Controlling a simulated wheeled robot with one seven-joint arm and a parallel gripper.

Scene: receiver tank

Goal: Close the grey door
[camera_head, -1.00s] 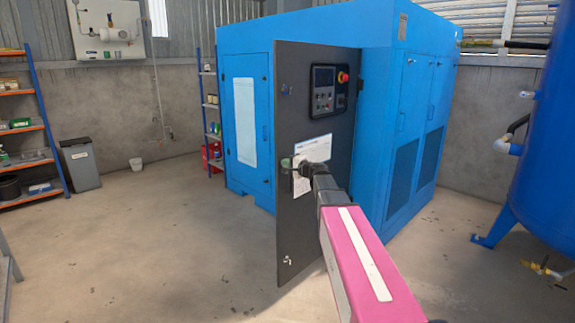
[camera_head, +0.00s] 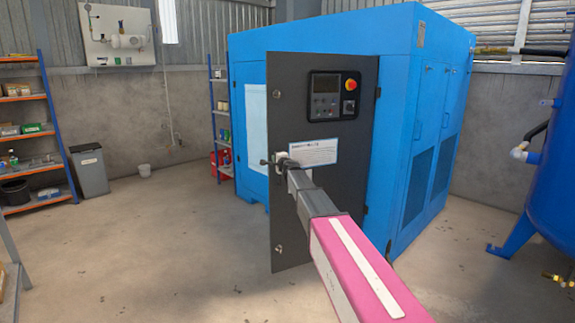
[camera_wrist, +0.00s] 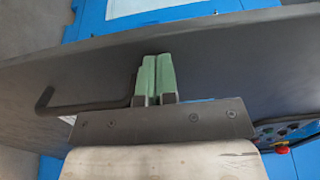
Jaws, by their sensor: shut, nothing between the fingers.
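The grey door (camera_head: 345,205) stands open on the front of the blue cabinet (camera_head: 398,130). It carries a control panel (camera_head: 334,96) with a red button and a white label. My gripper (camera_head: 279,162) is at the door's left part, beside the handle, partly hidden by my arm. In the wrist view my gripper (camera_wrist: 156,77) has its green fingers together, against or very near the dark door face (camera_wrist: 225,60). A black bent handle (camera_wrist: 85,106) lies just left of the fingers; whether they touch it I cannot tell.
A blue tank (camera_head: 548,170) stands at the right. Orange shelves (camera_head: 30,170) and a grey bin (camera_head: 90,172) stand at the left. The floor left of the door is clear.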

